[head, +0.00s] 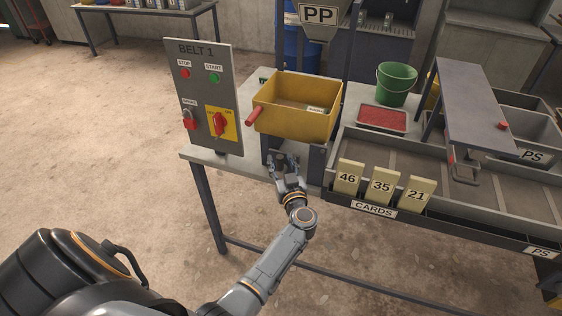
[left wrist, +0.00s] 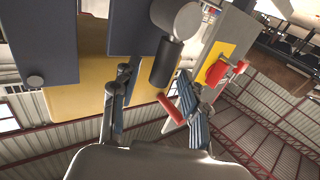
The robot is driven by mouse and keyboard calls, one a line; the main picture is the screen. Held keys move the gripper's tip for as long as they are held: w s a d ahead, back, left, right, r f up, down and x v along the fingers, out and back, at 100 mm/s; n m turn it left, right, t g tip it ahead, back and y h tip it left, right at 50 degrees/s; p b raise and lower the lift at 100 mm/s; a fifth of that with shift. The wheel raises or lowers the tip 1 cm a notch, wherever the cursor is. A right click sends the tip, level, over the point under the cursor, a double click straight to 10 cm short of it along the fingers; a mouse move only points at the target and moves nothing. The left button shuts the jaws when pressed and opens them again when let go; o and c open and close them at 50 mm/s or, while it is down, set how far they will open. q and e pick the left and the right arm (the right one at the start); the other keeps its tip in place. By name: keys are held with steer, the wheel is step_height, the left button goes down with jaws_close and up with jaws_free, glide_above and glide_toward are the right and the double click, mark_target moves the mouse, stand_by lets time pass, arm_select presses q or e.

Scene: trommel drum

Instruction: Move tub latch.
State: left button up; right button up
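The yellow tub (head: 292,118) sits on the bench under the PP hopper, with a red handle (head: 255,116) on its left side. In the left wrist view, looking up, the tub's yellow underside (left wrist: 75,103) and the red handle (left wrist: 171,110) show. A black cylindrical grip on a grey round hub (left wrist: 177,14), probably the tub latch (left wrist: 164,63), hangs between the fingertips. My left gripper (head: 284,159) is just below the tub's front; it also shows in the left wrist view (left wrist: 154,76), fingers apart. Finger contact with the grip cannot be told. My right gripper is out of view.
The BELT 1 panel (head: 207,75) stands left of the tub with a red rotary switch (head: 220,123). Numbered cards (head: 382,187) stand in a tray at right. A green bucket (head: 397,84) and a red-filled tray (head: 382,118) are behind. Floor at left is clear.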

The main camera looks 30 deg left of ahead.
arm_select(q)
jaws_close()
